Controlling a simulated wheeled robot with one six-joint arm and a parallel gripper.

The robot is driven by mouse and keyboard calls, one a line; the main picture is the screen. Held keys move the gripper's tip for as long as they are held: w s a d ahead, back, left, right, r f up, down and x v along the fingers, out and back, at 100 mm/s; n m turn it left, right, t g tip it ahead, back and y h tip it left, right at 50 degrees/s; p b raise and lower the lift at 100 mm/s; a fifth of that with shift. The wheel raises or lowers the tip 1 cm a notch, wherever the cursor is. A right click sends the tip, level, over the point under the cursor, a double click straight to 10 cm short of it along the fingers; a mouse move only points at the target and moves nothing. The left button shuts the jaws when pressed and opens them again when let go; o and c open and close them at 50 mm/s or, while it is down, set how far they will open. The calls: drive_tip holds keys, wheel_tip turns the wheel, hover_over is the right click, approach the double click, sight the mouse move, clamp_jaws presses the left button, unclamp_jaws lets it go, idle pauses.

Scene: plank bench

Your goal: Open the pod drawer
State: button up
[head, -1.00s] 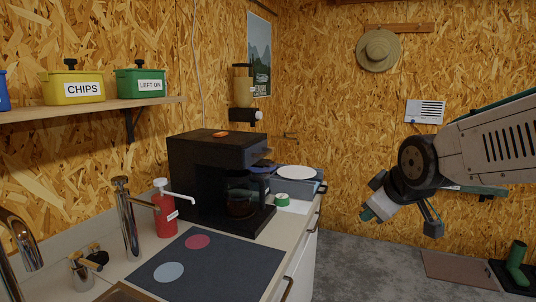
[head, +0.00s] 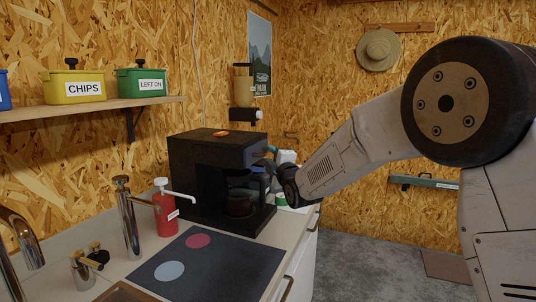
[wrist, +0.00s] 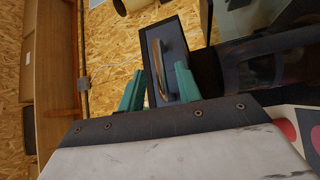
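The pod drawer (wrist: 174,45) shows in the wrist view as a dark blue-grey front with a bar-shaped metal handle (wrist: 158,70). My gripper (wrist: 159,76) has its two teal fingers apart, one on each side of the handle in the picture. I cannot tell whether they touch it. The drawer looks shut. My gripper is partly hidden there too, beside the machine's right side.
The coffee machine's dark carafe (head: 238,203) is close to my arm. A red pump bottle (head: 165,215) and a dark mat (head: 215,268) with two coloured discs lie nearer. A green roll (head: 281,199) is by my wrist. Open floor lies right of the counter.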

sight(269, 153)
drive_tip(key=shift+x, duration=1.85)
